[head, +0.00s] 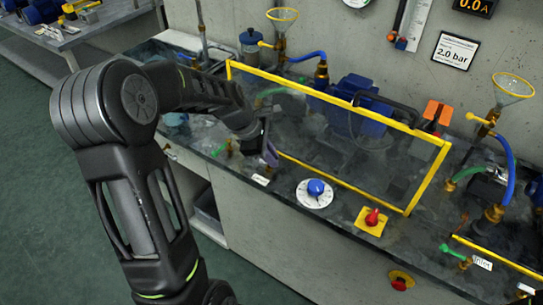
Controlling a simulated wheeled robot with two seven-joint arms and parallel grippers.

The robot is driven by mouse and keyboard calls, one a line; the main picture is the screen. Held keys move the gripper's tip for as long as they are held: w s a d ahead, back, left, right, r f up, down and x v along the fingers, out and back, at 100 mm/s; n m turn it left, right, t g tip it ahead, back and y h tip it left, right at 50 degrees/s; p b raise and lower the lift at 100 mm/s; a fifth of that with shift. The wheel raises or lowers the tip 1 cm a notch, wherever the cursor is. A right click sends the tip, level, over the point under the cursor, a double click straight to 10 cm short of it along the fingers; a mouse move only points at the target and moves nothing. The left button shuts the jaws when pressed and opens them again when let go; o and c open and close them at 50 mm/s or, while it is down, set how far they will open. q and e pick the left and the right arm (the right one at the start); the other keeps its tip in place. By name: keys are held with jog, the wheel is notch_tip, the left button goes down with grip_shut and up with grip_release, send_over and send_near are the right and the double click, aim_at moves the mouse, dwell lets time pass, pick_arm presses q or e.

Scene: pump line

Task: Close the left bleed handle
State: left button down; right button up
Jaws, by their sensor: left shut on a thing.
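My left gripper (268,153) reaches down over the front part of the bench, just behind a small white label (261,180). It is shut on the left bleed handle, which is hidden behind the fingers. A small green lever (221,148) with brass beside it shows just left of the gripper; I cannot tell whether it is part of the same fitting. A second green bleed handle (452,251), with its own label (482,263), is at the right. My right gripper is not in view.
A yellow-framed clear guard (340,115) with a black handle stands behind the gripper. A white dial with a blue knob (316,188) and a red knob on a yellow plate (371,219) lie to the right. Brass funnels and hoses stand at the back and right.

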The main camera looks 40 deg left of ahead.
pick_arm(q)
jog(key=shift+s+a+m+g+h+p, duration=0.15)
jog(key=shift+m+g+h, duration=0.15)
jog(key=shift+m, duration=0.65)
jog(key=shift+d+m+g+h+p, duration=0.15)
jog(key=shift+m+g, duration=0.15)
jog(key=shift+m, duration=0.6)
jog(key=shift+s+a+m+g+h+p, duration=0.1)
jog(key=shift+m+g+h, duration=0.2)
jog(key=shift+m, duration=0.65)
jog(key=c, duration=1.5)
grip_release()
jog(key=v, duration=0.7)
jog(key=shift+a+r, duration=0.15)
jog(key=shift+r, duration=0.25)
jog(key=shift+s, duration=0.1)
